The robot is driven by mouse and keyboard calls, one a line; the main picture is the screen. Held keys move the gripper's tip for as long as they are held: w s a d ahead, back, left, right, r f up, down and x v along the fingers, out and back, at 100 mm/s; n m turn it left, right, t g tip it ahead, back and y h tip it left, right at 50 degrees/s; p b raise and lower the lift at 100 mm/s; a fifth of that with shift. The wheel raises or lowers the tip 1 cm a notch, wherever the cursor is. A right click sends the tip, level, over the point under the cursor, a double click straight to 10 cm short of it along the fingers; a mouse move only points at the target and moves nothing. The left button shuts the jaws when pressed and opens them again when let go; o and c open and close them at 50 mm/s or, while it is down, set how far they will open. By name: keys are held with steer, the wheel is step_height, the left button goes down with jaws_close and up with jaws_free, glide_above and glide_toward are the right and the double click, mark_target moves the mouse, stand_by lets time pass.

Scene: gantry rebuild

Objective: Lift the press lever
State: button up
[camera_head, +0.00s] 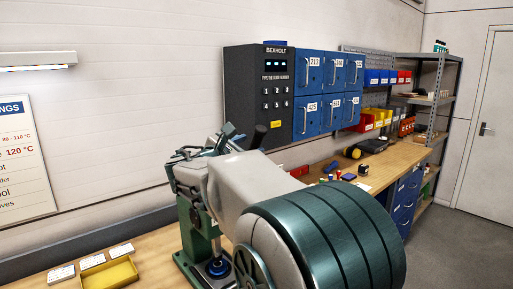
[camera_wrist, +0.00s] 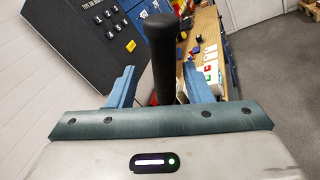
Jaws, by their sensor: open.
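The press (camera_head: 196,240) is a green machine on the bench at the lower middle of the head view, partly hidden by my arm. Its lever ends in a black round grip (camera_head: 260,136), which stands up behind my wrist. In the wrist view the black lever grip (camera_wrist: 163,50) rises upright in the middle. My gripper (camera_wrist: 160,77) is open, with one blue finger on each side of the grip. A gap shows on each side at least in part; contact cannot be told. In the head view my gripper (camera_head: 226,138) is mostly hidden by my own wrist.
A yellow tray (camera_head: 109,275) and white labels lie on the bench at the lower left. A black keypad cabinet (camera_head: 258,100) and blue numbered lockers (camera_head: 310,72) hang on the wall behind. Small loose items lie on the bench (camera_head: 395,160) to the right.

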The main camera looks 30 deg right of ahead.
steer(key=b+v, duration=0.1)
steer(key=v, duration=0.7)
steer(key=shift+a+b, duration=0.3)
steer(key=shift+s, duration=0.1)
steer(key=s+f+m+g+y, duration=0.2)
steer(key=s+f+m+y, duration=0.3)
steer(key=f, duration=0.4)
steer(key=s+f+m+g+y, duration=0.3)
steer(key=s+f, duration=0.4)
steer(key=f, duration=0.1)
steer(key=s+a+f+m+y, duration=0.7)
steer(key=s+a+f+m, duration=0.2)
steer(key=s+f+m, duration=0.1)
steer(key=shift+s+a+f+m+g+y, duration=0.2)
steer(key=shift+s+f+m+g+y, duration=0.15)
steer(key=shift+f, duration=0.4)
